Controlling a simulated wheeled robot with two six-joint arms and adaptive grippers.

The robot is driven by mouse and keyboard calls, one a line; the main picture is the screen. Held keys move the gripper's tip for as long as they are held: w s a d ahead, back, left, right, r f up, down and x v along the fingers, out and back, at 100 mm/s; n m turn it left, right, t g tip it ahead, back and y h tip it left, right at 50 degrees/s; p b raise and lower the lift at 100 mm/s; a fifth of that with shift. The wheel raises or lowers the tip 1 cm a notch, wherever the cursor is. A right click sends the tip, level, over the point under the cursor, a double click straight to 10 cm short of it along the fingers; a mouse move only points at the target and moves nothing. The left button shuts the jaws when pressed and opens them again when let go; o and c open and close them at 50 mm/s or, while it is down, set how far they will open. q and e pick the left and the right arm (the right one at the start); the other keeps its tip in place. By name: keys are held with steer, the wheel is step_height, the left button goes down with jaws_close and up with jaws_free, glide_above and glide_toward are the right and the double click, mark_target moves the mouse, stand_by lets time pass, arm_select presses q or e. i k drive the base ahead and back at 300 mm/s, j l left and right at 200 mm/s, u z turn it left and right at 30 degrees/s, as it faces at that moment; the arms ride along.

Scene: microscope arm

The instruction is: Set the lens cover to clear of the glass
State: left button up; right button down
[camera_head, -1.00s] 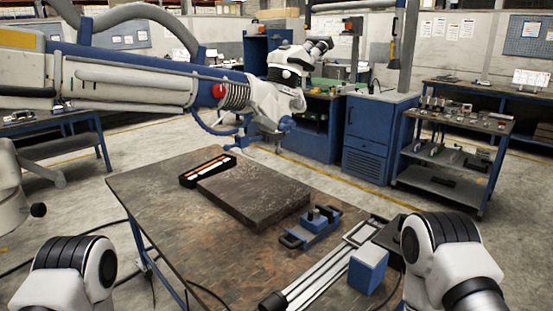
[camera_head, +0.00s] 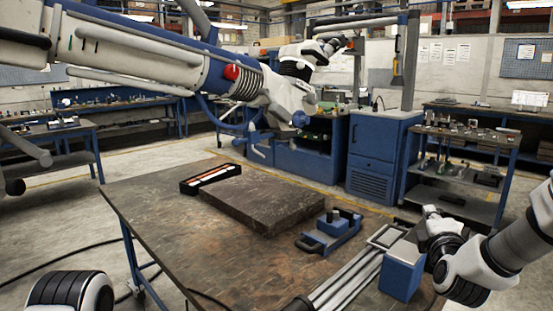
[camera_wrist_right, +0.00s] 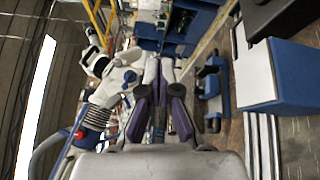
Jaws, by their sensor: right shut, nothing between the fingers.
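A small blue knob (camera_head: 301,118) sits low on the head. I cannot make out the lens cover or whether it lies over the glass. My right gripper (camera_head: 430,213) is at the right, above the table's right side and well apart from the microscope. It is shut and empty, with its fingers in the middle of the wrist view (camera_wrist_right: 161,85). My left gripper is out of view.
The table (camera_head: 150,205) holds a dark stone slab (camera_head: 265,195), a black tray (camera_head: 210,177), a blue fixture (camera_head: 330,232), metal rails (camera_head: 345,283) and a blue and white box (camera_head: 402,272) close to my right gripper. A blue cabinet (camera_head: 375,165) and a shelf cart stand behind.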

mark_target(292, 147)
steer(key=i+j, duration=0.9)
steer(key=j, duration=0.25)
steer(key=i+j, duration=0.45)
steer(key=j, duration=0.1)
